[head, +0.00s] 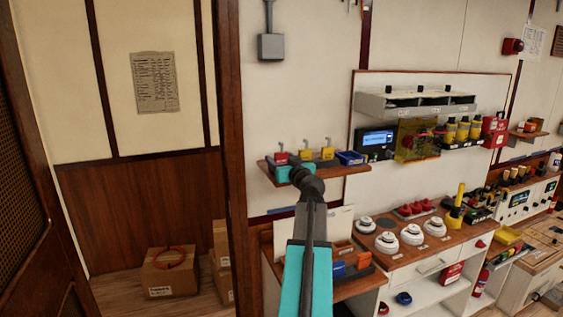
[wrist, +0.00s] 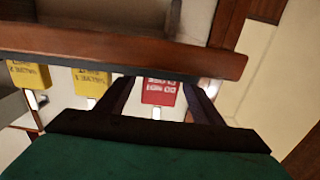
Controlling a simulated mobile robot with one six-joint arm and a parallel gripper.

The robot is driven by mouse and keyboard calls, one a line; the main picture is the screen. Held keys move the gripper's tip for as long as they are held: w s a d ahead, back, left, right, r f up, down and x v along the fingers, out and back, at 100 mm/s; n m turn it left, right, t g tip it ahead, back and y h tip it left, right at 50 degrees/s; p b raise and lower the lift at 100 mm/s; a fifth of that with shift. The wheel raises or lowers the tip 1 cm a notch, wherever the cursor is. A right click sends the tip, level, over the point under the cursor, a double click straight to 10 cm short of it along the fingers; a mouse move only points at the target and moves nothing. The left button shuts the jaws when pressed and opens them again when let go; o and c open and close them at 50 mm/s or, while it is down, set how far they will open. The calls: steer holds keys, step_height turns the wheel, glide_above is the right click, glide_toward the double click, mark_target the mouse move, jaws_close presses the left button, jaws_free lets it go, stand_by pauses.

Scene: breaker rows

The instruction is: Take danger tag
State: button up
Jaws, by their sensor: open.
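A red tag (wrist: 159,92) with white lettering, too blurred to read, hangs at the wooden shelf (head: 335,172). It also shows in the head view (head: 282,158), at the shelf's left end. In the wrist view my gripper (wrist: 159,84) is open, with one dark finger on each side of the red tag. I cannot tell whether the fingers touch it. In the head view my teal gripper (head: 281,171) is at the shelf's front left and partly covers that end. Two yellow tags, one nearer (wrist: 92,88) and one farther (wrist: 29,74), hang beside the red one.
The shelf's wooden edge (wrist: 100,45) crosses close above the fingers in the wrist view. A blue item (head: 351,158) sits at the shelf's right end. A wooden post (head: 231,150) stands left of the shelf. A counter (head: 400,258) with white domed devices is below right.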

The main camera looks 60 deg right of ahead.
mark_target(282, 151)
steer(key=c, duration=1.1)
steer(key=shift+r, duration=0.2)
steer(key=shift+r+b, duration=0.85)
steer(key=shift+r, duration=0.55)
steer(key=shift+s+a+r, duration=0.15)
steer(key=shift+a, duration=0.05)
steer(key=shift+s+a+r+b, duration=0.25)
steer(key=shift+s+a+b, duration=0.6)
steer(key=shift+s+a, duration=0.95)
steer(key=shift+s+a+r+b, duration=0.25)
steer(key=shift+s+a+b, duration=0.75)
steer(key=shift+a, duration=1.45)
steer(key=shift+s+a+r+b, duration=0.25)
steer(key=shift+s+a+b, duration=0.45)
steer(key=shift+s+a, duration=1.2)
